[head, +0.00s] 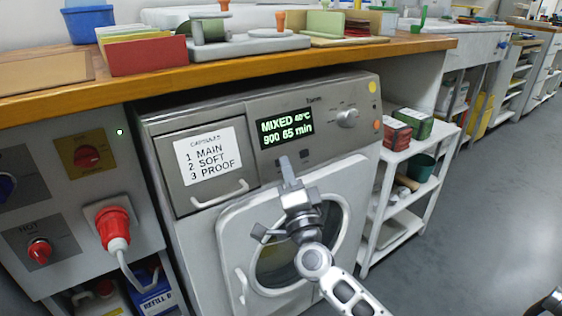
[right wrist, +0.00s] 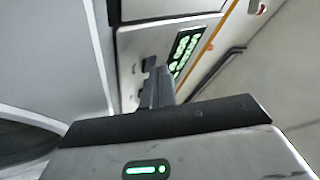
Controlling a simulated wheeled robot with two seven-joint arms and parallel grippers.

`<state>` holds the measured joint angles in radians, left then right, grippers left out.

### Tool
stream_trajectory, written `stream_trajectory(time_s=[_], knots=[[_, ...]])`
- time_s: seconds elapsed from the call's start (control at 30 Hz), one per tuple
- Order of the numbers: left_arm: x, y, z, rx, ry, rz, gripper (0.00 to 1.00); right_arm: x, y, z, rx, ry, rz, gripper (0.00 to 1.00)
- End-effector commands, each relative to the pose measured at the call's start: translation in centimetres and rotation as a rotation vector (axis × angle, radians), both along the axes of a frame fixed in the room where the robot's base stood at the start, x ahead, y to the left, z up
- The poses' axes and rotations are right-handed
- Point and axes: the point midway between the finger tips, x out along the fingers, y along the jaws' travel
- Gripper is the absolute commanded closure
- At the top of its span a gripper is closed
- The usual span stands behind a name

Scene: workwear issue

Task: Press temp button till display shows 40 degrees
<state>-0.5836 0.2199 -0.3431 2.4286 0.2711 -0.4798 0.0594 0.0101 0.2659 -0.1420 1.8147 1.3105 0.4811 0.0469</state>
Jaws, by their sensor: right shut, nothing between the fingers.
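The washing machine (head: 205,245) stands under the wooden counter. Its display (head: 286,126) is lit green and reads "MIXED 40°C 900 65 min". Dark buttons (head: 305,154) sit just below the display; their labels are too small to read. My right gripper (head: 287,165) is shut and empty, with its tip at the panel just below the display, by the buttons. I cannot tell whether it touches one. In the right wrist view the fingers (right wrist: 157,85) point at the panel near a dark button (right wrist: 149,63), with the display (right wrist: 185,50) beyond. My left gripper is not in view.
A round knob (head: 347,117) is right of the display. A drawer labelled "CAPSULES" (head: 208,162) is at its left. The round door (head: 230,225) lies below, behind my right arm. A white shelf rack (head: 437,160) stands at the right, with open floor beyond.

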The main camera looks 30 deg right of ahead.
Motion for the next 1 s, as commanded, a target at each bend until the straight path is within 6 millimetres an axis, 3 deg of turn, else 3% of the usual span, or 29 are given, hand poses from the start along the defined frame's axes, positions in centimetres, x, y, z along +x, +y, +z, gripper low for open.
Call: stream_trajectory(time_s=[0.6, 1.0], knots=[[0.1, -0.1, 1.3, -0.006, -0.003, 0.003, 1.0, -1.5, -0.1, 0.5, -0.001, 0.002, 0.0, 1.0], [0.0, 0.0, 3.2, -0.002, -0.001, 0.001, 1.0, -5.1, -0.4, 1.8, 0.0, 0.002, 0.0, 1.0]])
